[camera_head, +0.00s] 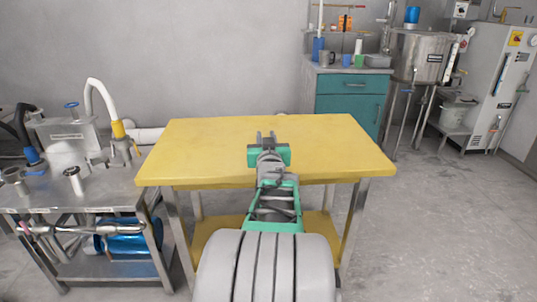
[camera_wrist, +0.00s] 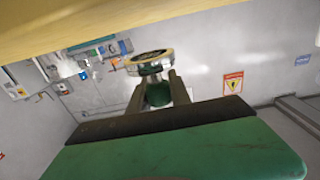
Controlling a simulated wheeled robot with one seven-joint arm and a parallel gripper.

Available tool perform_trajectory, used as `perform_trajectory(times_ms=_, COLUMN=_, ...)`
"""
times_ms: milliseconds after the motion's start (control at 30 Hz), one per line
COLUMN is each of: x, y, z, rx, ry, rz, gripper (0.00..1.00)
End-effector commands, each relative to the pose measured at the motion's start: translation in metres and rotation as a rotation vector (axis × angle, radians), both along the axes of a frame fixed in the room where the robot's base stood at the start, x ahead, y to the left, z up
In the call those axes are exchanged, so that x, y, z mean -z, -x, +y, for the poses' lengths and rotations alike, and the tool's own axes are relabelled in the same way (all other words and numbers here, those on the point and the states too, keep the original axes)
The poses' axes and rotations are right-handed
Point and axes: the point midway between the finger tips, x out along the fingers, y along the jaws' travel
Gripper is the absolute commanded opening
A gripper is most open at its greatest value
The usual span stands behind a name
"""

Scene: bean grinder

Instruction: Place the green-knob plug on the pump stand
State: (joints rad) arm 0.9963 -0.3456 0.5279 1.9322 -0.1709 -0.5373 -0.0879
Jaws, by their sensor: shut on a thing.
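The green-knob plug shows in the wrist view as a pale metal disc (camera_wrist: 150,60) with a dark centre and a green knob (camera_wrist: 158,95) below it. My gripper (camera_wrist: 159,84) is shut on the knob, with one finger on each side. In the head view my gripper (camera_head: 266,136) shows against the yellow table, and the plug cannot be made out there. The pump stand (camera_head: 110,193) is the metal bench at the left, apart from my gripper. It carries pipe fittings on top and a blue motor (camera_head: 125,240) below.
The yellow table (camera_head: 200,150) has a bare top and stands right of the pump stand. A yellow surface (camera_wrist: 90,20) fills the wrist view's upper left. A white hose (camera_head: 100,100) rises at the stand's back. A teal cabinet (camera_head: 352,100) and steel tank (camera_head: 420,55) stand behind.

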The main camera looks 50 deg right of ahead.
Motion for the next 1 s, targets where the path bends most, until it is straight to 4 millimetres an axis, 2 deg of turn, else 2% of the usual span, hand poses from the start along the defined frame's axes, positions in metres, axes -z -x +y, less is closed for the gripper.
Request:
perform_trajectory(times_ms=100, x=0.014, y=0.003, z=-0.011, rx=0.003, ry=0.000, rz=0.000, gripper=0.00)
perform_trajectory(times_ms=233, x=0.038, y=0.002, z=-0.009, rx=0.001, ry=0.000, rz=0.000, gripper=0.00)
perform_trajectory(times_ms=633, x=0.044, y=0.002, z=-0.008, rx=0.001, ry=0.002, rz=-0.002, gripper=0.00)
perform_trajectory(times_ms=667, x=0.042, y=0.002, z=-0.008, rx=0.001, ry=0.001, rz=-0.001, gripper=0.27)
perform_trajectory(times_ms=900, x=0.042, y=0.002, z=-0.008, rx=0.001, ry=0.001, rz=-0.001, gripper=0.46)
perform_trajectory(times_ms=1000, x=0.042, y=0.002, z=-0.008, rx=0.001, ry=0.001, rz=-0.001, gripper=0.46)
